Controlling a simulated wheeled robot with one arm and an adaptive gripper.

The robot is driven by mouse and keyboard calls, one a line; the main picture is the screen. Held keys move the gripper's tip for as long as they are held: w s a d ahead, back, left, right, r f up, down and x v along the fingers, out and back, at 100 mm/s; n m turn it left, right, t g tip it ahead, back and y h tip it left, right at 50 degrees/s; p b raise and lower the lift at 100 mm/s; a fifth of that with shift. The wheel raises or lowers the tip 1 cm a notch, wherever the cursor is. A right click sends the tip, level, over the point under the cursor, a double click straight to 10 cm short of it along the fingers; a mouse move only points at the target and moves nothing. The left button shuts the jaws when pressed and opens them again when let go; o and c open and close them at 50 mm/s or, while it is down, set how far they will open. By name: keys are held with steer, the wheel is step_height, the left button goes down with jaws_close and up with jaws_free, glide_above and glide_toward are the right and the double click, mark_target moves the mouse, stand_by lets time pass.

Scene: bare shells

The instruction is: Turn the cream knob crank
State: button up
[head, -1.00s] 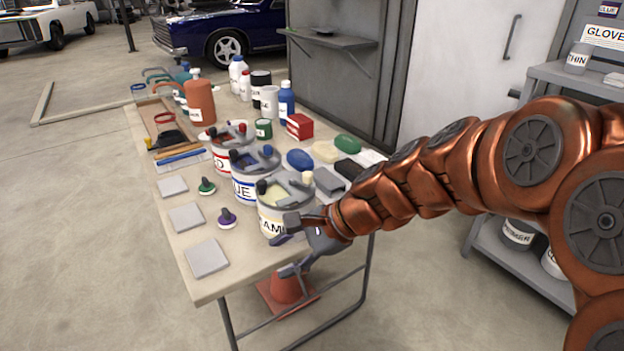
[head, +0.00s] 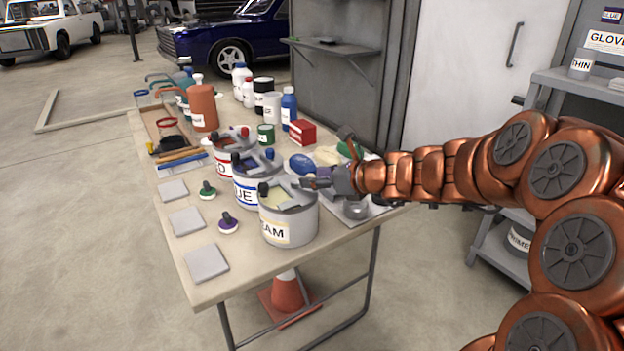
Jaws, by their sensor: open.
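The cream can (head: 305,228) stands near the table's front right corner, with a partly visible "AM" label and pale paint under its grey lid fittings. A dark knob (head: 263,188) stands at the lid's left. The cream knob of the crank cannot be made out now; my gripper covers the lid's right side. My gripper (head: 326,158) is open just above and right of the can, one finger pointing left over the rim, the other raised. I cannot tell if it touches the crank.
The blue can (head: 247,193) and red can (head: 222,173) stand close behind. A blue oval block (head: 301,163) and a red box (head: 302,132) lie beyond my gripper. Grey square pads (head: 206,262) lie at the left. An orange cone (head: 287,292) stands under the table.

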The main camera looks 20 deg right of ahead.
steer(key=shift+x, duration=1.1)
jaws_close()
